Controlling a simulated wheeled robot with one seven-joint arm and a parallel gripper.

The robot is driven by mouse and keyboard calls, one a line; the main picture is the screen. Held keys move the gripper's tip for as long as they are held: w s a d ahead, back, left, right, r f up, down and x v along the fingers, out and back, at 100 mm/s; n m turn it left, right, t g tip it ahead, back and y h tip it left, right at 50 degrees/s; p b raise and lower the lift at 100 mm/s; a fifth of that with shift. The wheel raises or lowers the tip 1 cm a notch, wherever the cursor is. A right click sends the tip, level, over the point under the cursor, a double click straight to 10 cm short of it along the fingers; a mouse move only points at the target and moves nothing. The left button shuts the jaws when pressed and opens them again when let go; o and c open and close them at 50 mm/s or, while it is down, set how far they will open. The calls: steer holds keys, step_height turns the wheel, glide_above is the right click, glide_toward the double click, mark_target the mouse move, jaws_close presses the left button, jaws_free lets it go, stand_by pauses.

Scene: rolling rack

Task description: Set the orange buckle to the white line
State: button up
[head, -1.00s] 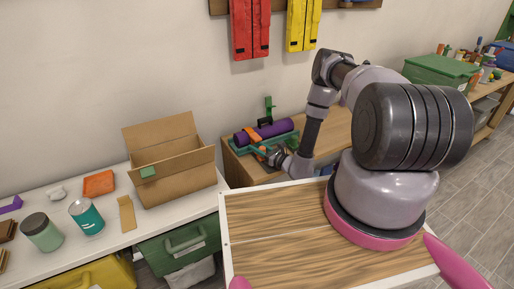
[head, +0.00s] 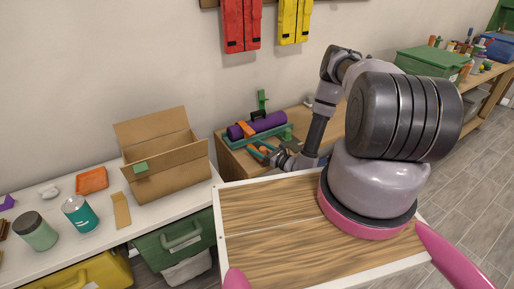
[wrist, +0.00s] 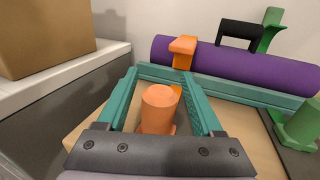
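An orange upright cylinder (wrist: 158,108) with a small orange foot stands between my gripper's teal fingers (wrist: 160,85) in the wrist view. My gripper is open, with gaps visible beside the cylinder. A second orange piece (wrist: 183,47) sits over a purple roll (wrist: 225,68); it also shows in the head view (head: 247,130). I cannot tell for sure which orange part is the buckle. In the head view my gripper (head: 262,150) is at the near side of the roll.
The roll rests by a teal rail (wrist: 240,92) on a wooden bench (head: 236,164). A green knob (wrist: 301,124) on a dark plate is at right. A black clip (wrist: 240,33) and green upright (wrist: 270,30) stand behind. An open cardboard box (head: 170,178) stands left.

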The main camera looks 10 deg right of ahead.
steer(key=v, duration=1)
steer(key=shift+s+d, duration=0.2)
steer(key=shift+s, duration=0.1)
steer(key=a+r+n+g+y, duration=0.25)
steer(key=r+n+g, duration=0.5)
steer(key=r, duration=0.85)
steer(key=a+r+n+g+y, duration=0.25)
steer(key=r+n+g, duration=0.55)
steer(key=r, duration=0.7)
steer(key=s+d+r+n+t+h, duration=0.1)
steer(key=s+r+n+t+h, duration=0.1)
steer(key=s+r, duration=0.4)
steer(key=s+d+r+n+t+h, duration=0.1)
steer(key=s+r+n+t+h, duration=0.2)
steer(key=s+r+h, duration=0.3)
steer(key=s+d+r+n+t+h, duration=0.2)
steer(key=s+r+n+t+h, duration=0.1)
steer(key=r, duration=1.1)
steer(key=s+n+h, duration=0.1)
steer(key=s+h, duration=0.1)
steer(key=shift+s+r+h, duration=0.15)
steer(key=shift+s+h, duration=0.15)
steer(key=shift+s, duration=0.1)
